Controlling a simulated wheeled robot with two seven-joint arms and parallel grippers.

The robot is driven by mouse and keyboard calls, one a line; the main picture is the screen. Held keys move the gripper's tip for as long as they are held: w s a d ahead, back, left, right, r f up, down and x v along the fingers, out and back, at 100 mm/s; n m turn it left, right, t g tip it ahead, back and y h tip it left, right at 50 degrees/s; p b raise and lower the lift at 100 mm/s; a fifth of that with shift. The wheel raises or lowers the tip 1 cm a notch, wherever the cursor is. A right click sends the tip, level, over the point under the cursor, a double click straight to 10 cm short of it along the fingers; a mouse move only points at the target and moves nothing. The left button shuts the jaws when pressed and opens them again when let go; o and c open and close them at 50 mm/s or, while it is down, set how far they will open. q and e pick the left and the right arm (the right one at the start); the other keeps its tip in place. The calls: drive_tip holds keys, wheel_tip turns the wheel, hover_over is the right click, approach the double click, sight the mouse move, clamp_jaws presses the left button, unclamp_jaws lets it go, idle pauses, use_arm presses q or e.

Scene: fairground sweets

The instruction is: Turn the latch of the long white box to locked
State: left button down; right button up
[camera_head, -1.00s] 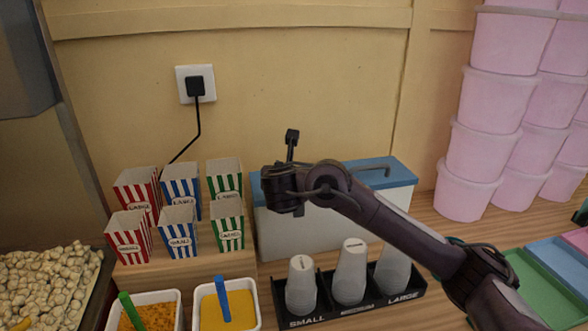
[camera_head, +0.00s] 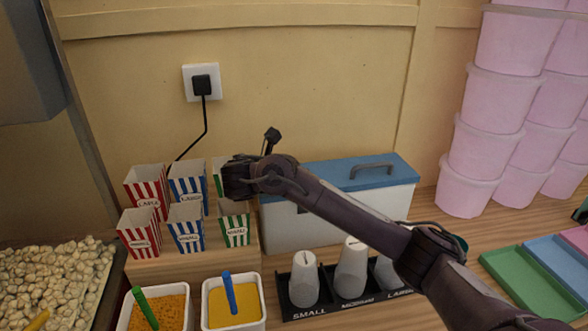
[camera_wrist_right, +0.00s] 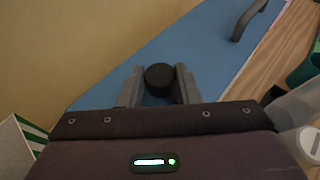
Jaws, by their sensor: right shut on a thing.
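The long white box (camera_head: 340,222) with a blue lid (camera_head: 345,172) stands against the back wall. A round black knob, seemingly its latch (camera_wrist_right: 159,77), shows in the right wrist view over the blue lid. My right gripper (camera_wrist_right: 160,88) is shut on it, one grey finger on each side. In the head view my right gripper (camera_head: 236,178) is at the box's left end and hides the latch. Whether it reads locked cannot be seen. My left gripper is not in view.
Striped popcorn boxes (camera_head: 187,228) stand on a wooden step close left of my gripper. A black cup holder (camera_head: 345,308) with white cups is in front of the box. Pink tubs (camera_head: 470,180) are stacked at right. The lid's grey handle (camera_head: 371,169) stands up.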

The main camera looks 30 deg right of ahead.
drive_tip(key=o, duration=1)
drive_tip(key=shift+s+a, duration=0.1)
drive_tip(key=shift+a, duration=0.1)
drive_tip(key=v, duration=0.2)
drive_tip(key=shift+s+a+r+b, duration=0.1)
drive_tip(key=shift+a+r+b, duration=0.1)
drive_tip(key=shift+a+b, duration=0.1)
drive_tip(key=p+v, duration=0.4)
drive_tip(key=p, duration=0.1)
drive_tip(key=shift+r, duration=0.4)
drive_tip(key=shift+s+a+f+p, duration=0.15)
drive_tip(key=shift+a+f+p, duration=0.1)
drive_tip(key=shift+p, duration=0.45)
